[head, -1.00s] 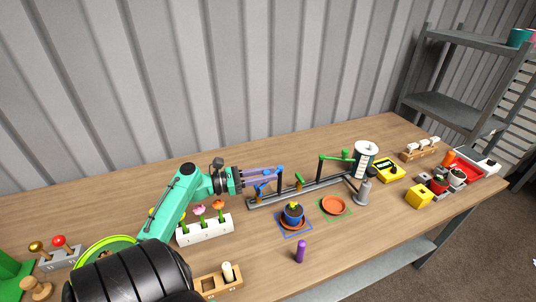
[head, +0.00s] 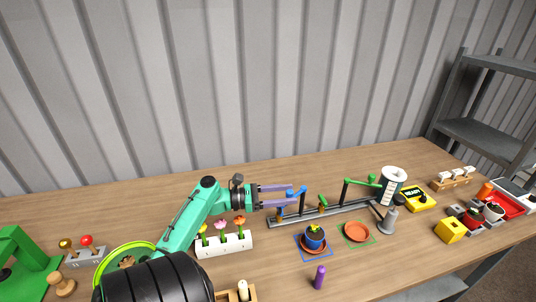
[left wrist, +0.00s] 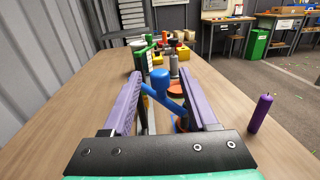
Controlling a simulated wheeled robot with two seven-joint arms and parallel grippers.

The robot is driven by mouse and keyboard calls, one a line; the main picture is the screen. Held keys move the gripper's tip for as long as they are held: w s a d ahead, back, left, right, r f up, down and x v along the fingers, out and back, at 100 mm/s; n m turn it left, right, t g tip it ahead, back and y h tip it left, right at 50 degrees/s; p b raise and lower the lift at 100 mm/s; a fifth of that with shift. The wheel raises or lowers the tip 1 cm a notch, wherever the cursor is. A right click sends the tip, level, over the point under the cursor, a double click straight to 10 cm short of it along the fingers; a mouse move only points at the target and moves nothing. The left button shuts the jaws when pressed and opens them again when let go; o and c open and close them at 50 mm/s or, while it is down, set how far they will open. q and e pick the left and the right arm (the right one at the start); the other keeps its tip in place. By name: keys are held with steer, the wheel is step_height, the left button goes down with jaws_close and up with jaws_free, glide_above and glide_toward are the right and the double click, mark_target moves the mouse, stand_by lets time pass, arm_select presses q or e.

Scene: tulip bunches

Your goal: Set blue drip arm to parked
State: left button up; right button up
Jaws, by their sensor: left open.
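The blue drip arm (head: 291,194) is on the grey rail (head: 335,211) at its left end. In the left wrist view the blue arm (left wrist: 161,84) shows a thick upright knob and a bar slanting down to the right, between the purple fingers. My left gripper (head: 295,194) is open, one finger on each side of the blue arm; I cannot tell whether either touches it. My right gripper is not in view.
A green drip arm (head: 358,181) stands further right on the rail. A blue pot (head: 315,233) with a plant sits on a saucer in front, beside an empty saucer (head: 357,232). A white flower holder (head: 226,244) and a purple peg (head: 320,277) are nearby.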

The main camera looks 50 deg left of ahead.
arm_select(q)
steer(key=p+v, duration=0.2)
steer(key=v, duration=1.1)
